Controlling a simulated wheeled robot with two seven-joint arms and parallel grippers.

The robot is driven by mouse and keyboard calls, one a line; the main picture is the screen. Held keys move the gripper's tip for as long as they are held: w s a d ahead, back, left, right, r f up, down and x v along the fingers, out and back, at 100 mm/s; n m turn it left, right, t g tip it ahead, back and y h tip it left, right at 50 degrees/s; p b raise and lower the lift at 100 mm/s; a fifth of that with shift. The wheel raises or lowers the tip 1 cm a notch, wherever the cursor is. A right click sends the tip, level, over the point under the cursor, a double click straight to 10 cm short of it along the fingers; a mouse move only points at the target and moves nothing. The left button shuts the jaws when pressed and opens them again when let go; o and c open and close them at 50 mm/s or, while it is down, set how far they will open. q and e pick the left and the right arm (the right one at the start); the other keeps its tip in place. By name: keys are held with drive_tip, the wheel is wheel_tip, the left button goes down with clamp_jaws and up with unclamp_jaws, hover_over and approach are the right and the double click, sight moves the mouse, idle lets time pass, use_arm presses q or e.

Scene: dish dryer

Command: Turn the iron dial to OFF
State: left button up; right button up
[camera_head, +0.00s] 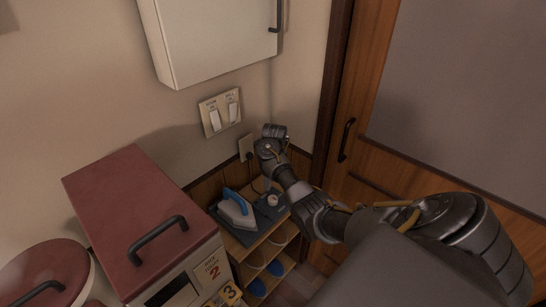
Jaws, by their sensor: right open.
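A blue and white iron (236,210) rests on a dark base (255,220) on top of a low wooden shelf unit. A small pale round dial (272,200) sits on the right part of that base; its marking is too small to read. My right arm reaches in from the right, with its wrist raised above the shelf by the wall. My right gripper (265,186) is open and points down close to the dial, partly hidden by my own arm; I cannot tell whether it touches. My left gripper is not in view.
A red-topped box (140,215) with a dark handle stands left of the iron, beside a round red lid (43,275). Wall switches (221,112), an outlet (246,147) and a white cabinet (210,38) are above. A wooden door (365,155) stands at right.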

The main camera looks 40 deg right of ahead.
sight(273, 198)
wheel_tip(273, 198, down, 10)
drive_tip(key=shift+a+f+b, duration=0.1)
drive_tip(key=shift+a+b, duration=0.05)
drive_tip(key=shift+b, duration=0.5)
drive_tip(key=shift+c, duration=0.2)
drive_tip(key=c, duration=0.9)
